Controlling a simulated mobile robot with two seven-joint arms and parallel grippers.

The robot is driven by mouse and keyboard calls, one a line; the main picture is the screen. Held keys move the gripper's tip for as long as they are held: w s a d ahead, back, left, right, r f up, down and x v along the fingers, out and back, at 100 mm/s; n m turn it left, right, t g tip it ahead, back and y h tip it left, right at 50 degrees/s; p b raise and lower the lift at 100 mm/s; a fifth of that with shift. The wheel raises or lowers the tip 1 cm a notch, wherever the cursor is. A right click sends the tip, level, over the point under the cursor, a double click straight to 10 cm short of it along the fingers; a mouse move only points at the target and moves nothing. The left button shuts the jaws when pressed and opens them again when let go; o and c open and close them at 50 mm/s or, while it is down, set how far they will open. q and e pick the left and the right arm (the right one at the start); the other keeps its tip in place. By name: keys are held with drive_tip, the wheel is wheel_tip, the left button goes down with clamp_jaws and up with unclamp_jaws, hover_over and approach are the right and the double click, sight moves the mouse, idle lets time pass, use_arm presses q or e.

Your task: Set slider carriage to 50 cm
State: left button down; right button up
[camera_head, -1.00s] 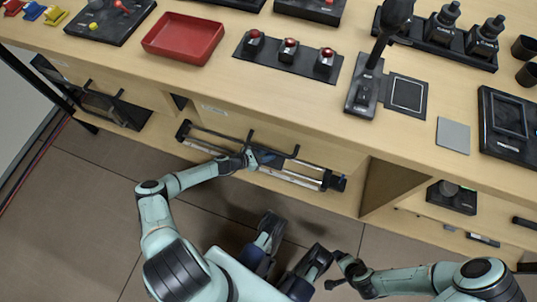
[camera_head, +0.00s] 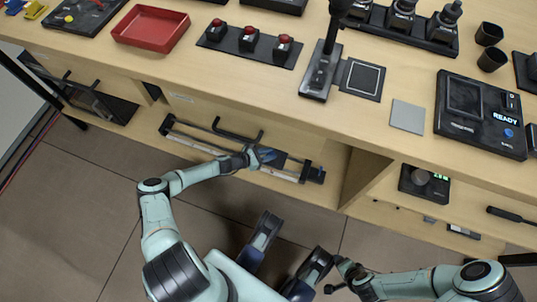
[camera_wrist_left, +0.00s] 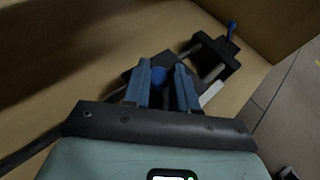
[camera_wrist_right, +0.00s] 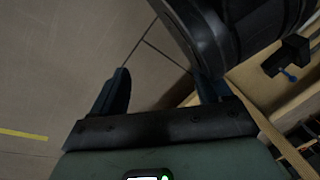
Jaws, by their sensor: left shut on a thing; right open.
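The slider is a long dark-ended rail (camera_head: 205,145) lying on the shelf below the workbench top in the head view. My left gripper (camera_head: 266,156) is on its carriage, right of the rail's middle. In the left wrist view, the gripper's fingers close around a blue knob (camera_wrist_left: 158,76) on the dark carriage plate (camera_wrist_left: 134,80). The rail's dark end block (camera_wrist_left: 215,56) with a blue lever stands just beyond. Scale marks cannot be read. My right gripper (camera_wrist_right: 163,84) is open and empty, low and away from the bench.
The bench top (camera_head: 290,88) overhangs the rail. A dark handle bar (camera_head: 237,130) runs just behind the rail. A wooden divider (camera_head: 360,180) stands right of the rail's end. The floor in front is clear.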

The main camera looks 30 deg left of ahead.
use_arm(q)
drive_tip(key=shift+f, duration=0.1)
drive_tip(key=c, duration=0.9)
unclamp_jaws()
drive_tip(key=shift+c, duration=0.2)
drive_tip(key=p+v, duration=0.4)
drive_tip(key=v, duration=0.9)
drive_tip(key=shift+s, duration=0.25)
use_arm(e)
wheel_tip(320, 180, up, 6)
drive_tip(key=a, duration=0.2)
drive_tip(key=shift+a+f+y, duration=0.15)
drive_tip(key=shift+y, duration=0.15)
use_arm(q)
drive_tip(key=shift+a, duration=0.1)
